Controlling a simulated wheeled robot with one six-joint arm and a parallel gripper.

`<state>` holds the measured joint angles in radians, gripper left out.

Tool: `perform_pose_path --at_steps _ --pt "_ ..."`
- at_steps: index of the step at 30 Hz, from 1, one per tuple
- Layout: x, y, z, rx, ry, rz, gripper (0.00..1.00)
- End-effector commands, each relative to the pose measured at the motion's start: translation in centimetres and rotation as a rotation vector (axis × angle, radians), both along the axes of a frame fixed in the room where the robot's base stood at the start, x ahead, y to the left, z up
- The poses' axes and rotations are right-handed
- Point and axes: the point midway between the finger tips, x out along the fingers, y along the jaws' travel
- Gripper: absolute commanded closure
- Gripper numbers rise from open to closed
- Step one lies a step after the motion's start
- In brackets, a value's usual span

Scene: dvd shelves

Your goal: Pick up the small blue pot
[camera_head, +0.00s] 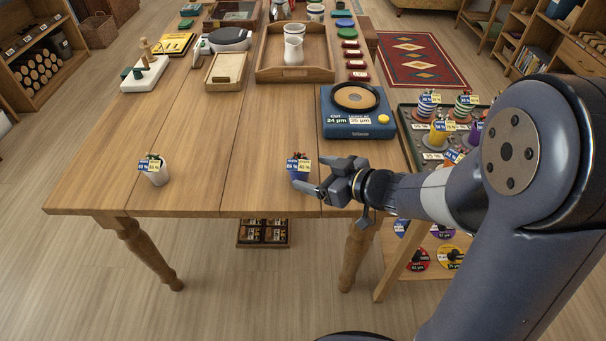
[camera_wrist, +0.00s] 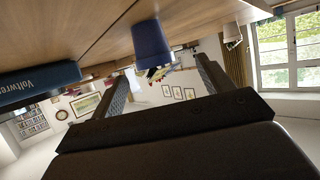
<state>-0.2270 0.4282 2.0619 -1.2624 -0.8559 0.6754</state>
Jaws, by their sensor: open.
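The small blue pot (camera_head: 299,172) stands on the wooden table near its front edge, with blue and yellow labels and a small plant or tools in it. It also shows upside down in the wrist view (camera_wrist: 152,42), in line with the gap between my fingers. My gripper (camera_head: 314,175) is open and empty, reaching in from the right just beside the pot. In the wrist view its two fingers (camera_wrist: 162,70) lie on either side of the pot's line. Whether the fingertips reach past the pot's side, I cannot tell.
A white pot (camera_head: 158,174) with similar labels stands to the left. A blue scale-like device (camera_head: 357,112) sits behind my gripper. A dark tray (camera_head: 416,145) of labelled pots is at the right. A wooden tray (camera_head: 295,70) holds a white jug.

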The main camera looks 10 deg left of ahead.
Motion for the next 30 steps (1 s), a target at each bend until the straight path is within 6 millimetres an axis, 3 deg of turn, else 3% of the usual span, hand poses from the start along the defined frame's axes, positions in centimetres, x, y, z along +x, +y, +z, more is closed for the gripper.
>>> perform_pose_path --at_steps 15,24,30 --pt "2.9 4.4 -2.5 -0.001 0.000 0.002 0.25" --pt "3.2 4.8 -2.5 -0.001 0.001 -0.002 0.25" --pt "3.2 4.8 -2.5 -0.001 0.001 -0.001 0.41"
